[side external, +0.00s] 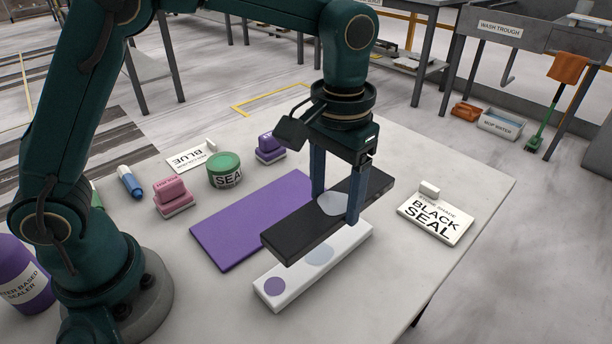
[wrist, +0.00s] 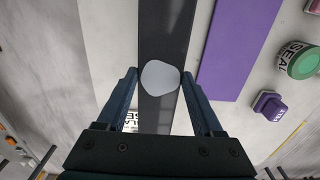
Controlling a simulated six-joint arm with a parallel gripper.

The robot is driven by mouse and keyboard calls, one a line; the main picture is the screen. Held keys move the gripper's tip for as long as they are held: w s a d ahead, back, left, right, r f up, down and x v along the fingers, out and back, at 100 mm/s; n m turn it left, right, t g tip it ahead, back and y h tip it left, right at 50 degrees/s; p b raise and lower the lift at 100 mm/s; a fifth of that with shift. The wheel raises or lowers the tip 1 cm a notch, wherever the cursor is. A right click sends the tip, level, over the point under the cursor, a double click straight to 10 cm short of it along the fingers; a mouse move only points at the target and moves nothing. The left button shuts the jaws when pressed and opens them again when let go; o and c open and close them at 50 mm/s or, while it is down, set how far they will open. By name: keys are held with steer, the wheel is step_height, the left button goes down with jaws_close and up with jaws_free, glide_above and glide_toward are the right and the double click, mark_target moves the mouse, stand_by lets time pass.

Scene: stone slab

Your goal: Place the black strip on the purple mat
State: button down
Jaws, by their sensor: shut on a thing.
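The black strip (side external: 287,238) is a long dark bar with a pale grey round patch on top. My gripper (side external: 335,206) is shut on it across its width, near the patch, and holds it level above the slab. In the wrist view the black strip (wrist: 166,25) runs between the fingers of my gripper (wrist: 159,75). The purple mat (side external: 224,238) lies flat and bare on the slab, left of the strip. In the wrist view the mat (wrist: 240,45) is to the right of the strip, roughly parallel, with a gap between.
A white strip (side external: 349,244) with a purple and a grey spot lies below the black strip. A green-lidded tin (side external: 224,171), pink block (side external: 172,195) and purple block (side external: 270,148) sit beyond the mat. The front right slab is clear.

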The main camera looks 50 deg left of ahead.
steer(key=shift+w+a+r+m, duration=0.15)
steer(key=shift+a+r+m, duration=0.2)
steer(key=shift+a, duration=0.2)
steer(key=shift+s+a+f+m, duration=0.2)
steer(key=shift+s+a+m, duration=0.15)
steer(key=shift+m, duration=0.5)
steer(key=s+a+r+n, duration=0.1)
steer(key=s+a, duration=0.3)
steer(key=a, duration=0.7)
steer(key=s+a+r+n, duration=0.1)
steer(key=s+a, duration=0.3)
steer(key=a, duration=0.8)
glide_above(265, 211)
step_height(265, 211, down, 8)
steer(key=shift+d+r, duration=0.1)
steer(key=shift+r, duration=0.1)
steer(key=shift+f, duration=1.9)
steer(key=shift+f, duration=0.1)
steer(key=shift+c, duration=0.2)
jaws_free()
